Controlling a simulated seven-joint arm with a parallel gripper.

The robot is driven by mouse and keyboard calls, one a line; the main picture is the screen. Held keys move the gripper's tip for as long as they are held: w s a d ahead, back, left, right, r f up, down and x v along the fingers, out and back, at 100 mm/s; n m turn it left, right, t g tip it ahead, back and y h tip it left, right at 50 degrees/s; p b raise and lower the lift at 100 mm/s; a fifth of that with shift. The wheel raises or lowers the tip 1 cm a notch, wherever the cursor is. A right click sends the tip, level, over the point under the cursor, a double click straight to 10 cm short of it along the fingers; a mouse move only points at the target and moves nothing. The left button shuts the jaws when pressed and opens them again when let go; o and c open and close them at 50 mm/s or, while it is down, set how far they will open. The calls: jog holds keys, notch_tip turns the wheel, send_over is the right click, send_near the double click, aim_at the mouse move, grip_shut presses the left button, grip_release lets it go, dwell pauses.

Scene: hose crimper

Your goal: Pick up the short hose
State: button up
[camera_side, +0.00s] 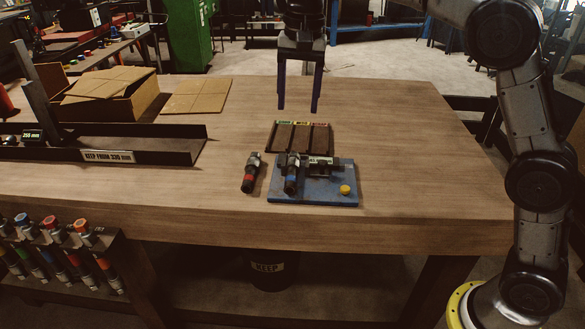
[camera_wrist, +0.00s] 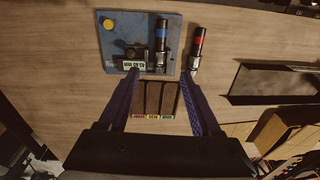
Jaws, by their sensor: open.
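A dark hose piece with a red band (camera_side: 249,174) lies on the table just left of the blue plate (camera_side: 330,198). It also shows in the wrist view (camera_wrist: 197,48). A second dark hose piece, with a blue band (camera_side: 291,181), sits on the blue plate; it also shows in the wrist view (camera_wrist: 161,38). The red-banded piece looks slightly shorter in the wrist view, but I cannot tell surely which is the short hose. My gripper (camera_side: 298,108) is open and empty, pointing down, well above the table and behind both hoses. Its spread fingers also show in the wrist view (camera_wrist: 160,72).
A tray with three dark slots and coloured labels (camera_side: 300,137) lies behind the plate. The plate bears a dark fixture and a yellow button (camera_side: 345,189). The table's right side is clear.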

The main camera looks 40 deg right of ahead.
notch_tip(320, 180, down, 5)
jog(key=w+a, duration=0.1)
send_over(291, 174)
jog(key=shift+g, duration=0.4)
jog(key=f, duration=0.7)
jog(key=shift+w+f, duration=0.15)
jog(key=shift+w, duration=0.15)
jog(key=shift+s+f, duration=0.2)
jog(key=shift+f, duration=1.2)
jog(key=shift+s+f, duration=0.15)
jog(key=shift+f, duration=1.25)
jog(key=shift+c, duration=0.3)
grip_shut()
jog(key=shift+r, duration=0.1)
